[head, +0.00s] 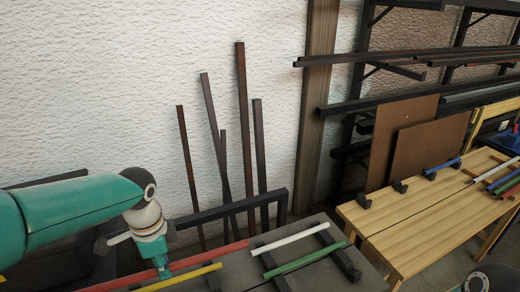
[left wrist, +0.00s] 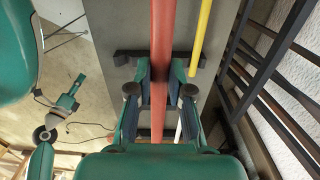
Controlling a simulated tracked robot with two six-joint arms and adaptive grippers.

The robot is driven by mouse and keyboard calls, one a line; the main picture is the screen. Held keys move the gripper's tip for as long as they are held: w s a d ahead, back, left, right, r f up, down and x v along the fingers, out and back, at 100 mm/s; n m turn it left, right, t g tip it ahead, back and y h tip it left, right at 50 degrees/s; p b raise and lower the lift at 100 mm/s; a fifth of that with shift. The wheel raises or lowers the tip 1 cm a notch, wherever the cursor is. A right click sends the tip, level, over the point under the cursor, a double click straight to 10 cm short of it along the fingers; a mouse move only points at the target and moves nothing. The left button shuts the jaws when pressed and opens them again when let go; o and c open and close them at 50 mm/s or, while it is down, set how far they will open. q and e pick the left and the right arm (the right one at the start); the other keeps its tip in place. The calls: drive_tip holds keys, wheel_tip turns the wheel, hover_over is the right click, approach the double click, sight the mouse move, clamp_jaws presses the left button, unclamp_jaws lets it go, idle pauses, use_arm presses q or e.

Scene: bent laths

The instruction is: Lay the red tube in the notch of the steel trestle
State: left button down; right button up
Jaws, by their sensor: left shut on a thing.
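The red tube (head: 210,257) lies lengthwise over the grey table at the lower middle of the head view. My left gripper (head: 162,270) reaches down onto it from above. In the left wrist view the red tube (left wrist: 162,40) runs between the two fingers of my left gripper (left wrist: 160,92), which are shut on it. The tube passes over a dark crossbar (left wrist: 122,57); I cannot tell whether it touches it. I cannot make out for certain which dark support is the steel trestle, or its notch.
A yellow tube (head: 190,276) lies close beside the red one. White (head: 290,238) and green (head: 305,260) tubes rest on dark supports (head: 344,260). A wooden bench (head: 400,228) with dark blocks and more tubes stands right. Dark laths (head: 243,130) lean on the wall behind.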

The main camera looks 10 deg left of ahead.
use_arm(q)
drive_tip(key=w+d+f+n, duration=0.2)
drive_tip(key=f+n, duration=0.1)
drive_tip(key=f, duration=0.2)
drive_tip(key=w+d+f+n, duration=0.1)
drive_tip(key=d+f+n, duration=0.1)
drive_tip(key=f+n, duration=0.2)
drive_tip(key=w+d+f+n, duration=0.2)
drive_tip(key=d+f+n, duration=0.1)
drive_tip(key=f+n, duration=0.1)
drive_tip(key=shift+w+d+f, duration=0.1)
drive_tip(key=shift+w+f, duration=0.2)
drive_tip(key=shift+f, duration=0.55)
drive_tip(key=shift+n, duration=0.4)
drive_tip(key=shift+s, duration=0.1)
